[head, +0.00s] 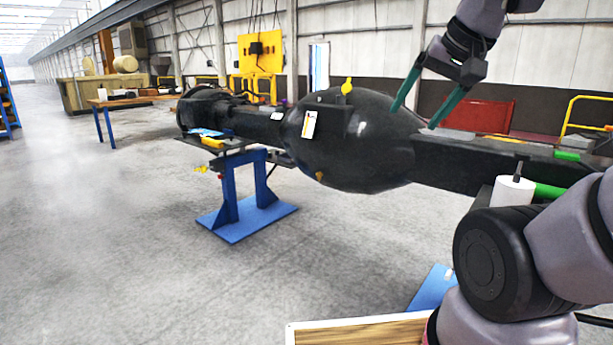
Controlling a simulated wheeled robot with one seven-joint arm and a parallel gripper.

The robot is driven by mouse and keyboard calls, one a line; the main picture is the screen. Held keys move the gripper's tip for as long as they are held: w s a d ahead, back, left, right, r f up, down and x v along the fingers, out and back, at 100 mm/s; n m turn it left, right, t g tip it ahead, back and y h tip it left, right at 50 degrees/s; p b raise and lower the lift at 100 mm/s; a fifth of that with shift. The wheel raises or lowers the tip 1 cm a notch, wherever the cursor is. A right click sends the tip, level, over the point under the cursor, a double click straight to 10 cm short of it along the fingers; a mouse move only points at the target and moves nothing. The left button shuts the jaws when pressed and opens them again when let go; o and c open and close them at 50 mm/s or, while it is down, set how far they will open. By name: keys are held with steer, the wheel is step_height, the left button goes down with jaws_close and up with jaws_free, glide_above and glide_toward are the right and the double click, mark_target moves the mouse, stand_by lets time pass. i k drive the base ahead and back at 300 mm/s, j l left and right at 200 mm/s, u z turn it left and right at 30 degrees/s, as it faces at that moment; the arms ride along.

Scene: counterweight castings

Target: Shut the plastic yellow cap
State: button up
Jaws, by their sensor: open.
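A small yellow cap (347,87) stands up from the top of the large black rounded housing (365,150). It is too small to tell how it is seated. My gripper (414,115) points down over the right side of the housing, to the right of the cap. Its two teal fingers are spread apart with nothing between them. The gripper is clear of the cap; whether a fingertip touches the housing cannot be told. Another small yellow-orange piece (320,176) is low on the front of the housing.
A blue stand (232,195) is under the left part of the black casting. A white cylinder (513,190) and a green part (551,191) are at the right. A wood-topped surface (375,332) is at the front. Grey floor is open at the left.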

mark_target(347, 87)
steer(key=i+l, duration=0.95)
steer(key=i+j+u, duration=0.25)
steer(key=i+j, duration=0.4)
steer(key=i, duration=0.1)
